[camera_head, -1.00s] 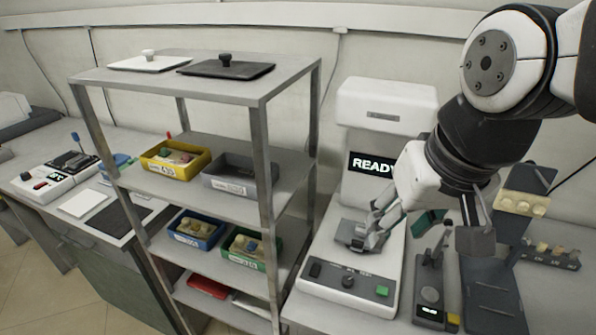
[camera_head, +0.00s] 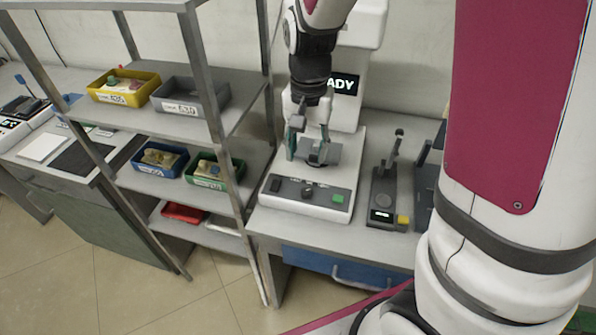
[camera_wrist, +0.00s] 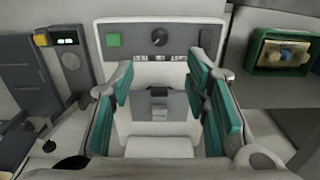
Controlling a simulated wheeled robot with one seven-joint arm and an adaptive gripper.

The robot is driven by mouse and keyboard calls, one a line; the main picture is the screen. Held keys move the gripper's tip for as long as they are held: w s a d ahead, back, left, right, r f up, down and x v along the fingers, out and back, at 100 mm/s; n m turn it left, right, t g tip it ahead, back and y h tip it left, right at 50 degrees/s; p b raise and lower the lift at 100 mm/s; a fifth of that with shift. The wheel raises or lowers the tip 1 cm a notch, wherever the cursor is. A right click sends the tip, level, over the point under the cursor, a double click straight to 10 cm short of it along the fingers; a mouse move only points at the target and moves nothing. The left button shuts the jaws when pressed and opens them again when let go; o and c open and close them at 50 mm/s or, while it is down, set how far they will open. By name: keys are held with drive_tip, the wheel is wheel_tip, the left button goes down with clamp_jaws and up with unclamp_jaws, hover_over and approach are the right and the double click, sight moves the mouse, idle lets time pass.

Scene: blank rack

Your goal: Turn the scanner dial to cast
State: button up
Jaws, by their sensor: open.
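The scanner (camera_head: 347,195) is a white machine with a screen whose visible part reads "ADY". Its dark dial (camera_head: 307,192) sits mid-panel on the front, between a dark switch and a green button. My gripper (camera_head: 308,153) is open and empty above the scanner's grey bed, behind the dial. In the wrist view my gripper (camera_wrist: 165,105) shows its teal finger pads apart, framing the grey holder on the bed. The dial's pointer setting cannot be read.
A metal rack (camera_head: 165,121) with yellow, grey, blue and green bins stands close on the left. A small dark device (camera_head: 383,195) with a yellow button stands right of the scanner. A blue drawer (camera_head: 335,265) is below the bench.

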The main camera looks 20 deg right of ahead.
sight(305, 191)
wheel_tip(305, 191, down, 13)
drive_tip(key=shift+r+b, duration=0.1)
drive_tip(key=shift+b, duration=0.45)
drive_tip(key=shift+c, duration=0.6)
clamp_jaws()
